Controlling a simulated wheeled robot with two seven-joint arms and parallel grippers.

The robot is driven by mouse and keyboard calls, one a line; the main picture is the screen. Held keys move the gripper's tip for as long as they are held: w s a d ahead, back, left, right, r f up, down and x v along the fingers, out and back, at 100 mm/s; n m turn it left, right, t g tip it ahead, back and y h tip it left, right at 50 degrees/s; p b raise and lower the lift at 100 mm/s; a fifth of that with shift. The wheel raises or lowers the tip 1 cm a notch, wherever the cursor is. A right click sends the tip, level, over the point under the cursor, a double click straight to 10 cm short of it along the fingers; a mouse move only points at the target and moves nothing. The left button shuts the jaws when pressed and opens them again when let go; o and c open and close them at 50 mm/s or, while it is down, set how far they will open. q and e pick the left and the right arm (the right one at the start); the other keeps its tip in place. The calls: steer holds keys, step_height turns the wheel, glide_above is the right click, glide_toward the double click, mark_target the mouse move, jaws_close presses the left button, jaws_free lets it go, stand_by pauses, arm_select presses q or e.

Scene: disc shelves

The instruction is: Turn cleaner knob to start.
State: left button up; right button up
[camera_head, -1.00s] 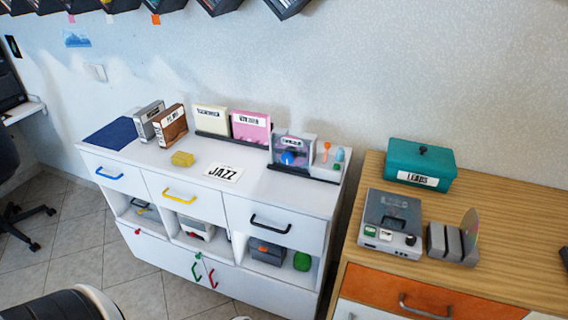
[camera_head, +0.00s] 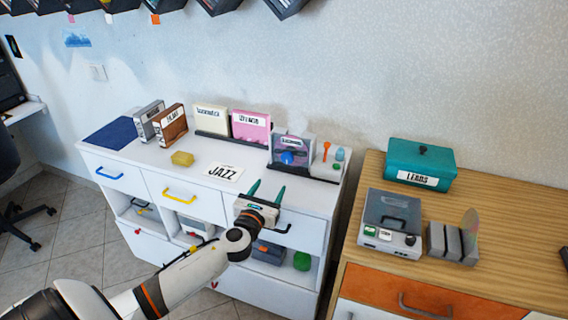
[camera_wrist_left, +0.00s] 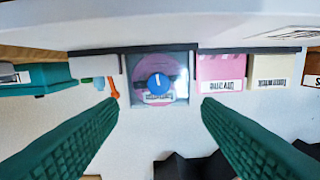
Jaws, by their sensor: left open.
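The cleaner, a grey unit (camera_head: 304,147) with a round disc window, stands at the right end of the white cabinet's top. Its blue knob (camera_head: 288,157) is on the front. My right gripper is out of view.
An orange tool (camera_head: 326,152) and a bluish bottle (camera_head: 339,155) stand right of the cleaner. A pink case (camera_head: 251,124) and cream case (camera_head: 211,119) stand left. A JAZZ card (camera_head: 223,173) lies flat. A wooden dresser (camera_head: 480,205) holds a grey player (camera_head: 392,221).

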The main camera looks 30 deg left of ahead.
mark_target(286, 159)
arm_select(q)
steer(key=shift+m+h, duration=0.3)
steer(key=shift+m, duration=0.4)
steer(key=x, duration=1.2)
steer(key=shift+w+a+r+b, duration=0.15)
steer(key=shift+w+r+b, duration=0.1)
steer(key=shift+r+b, duration=0.15)
steer(key=shift+c, duration=0.6)
steer(key=c, duration=0.9)
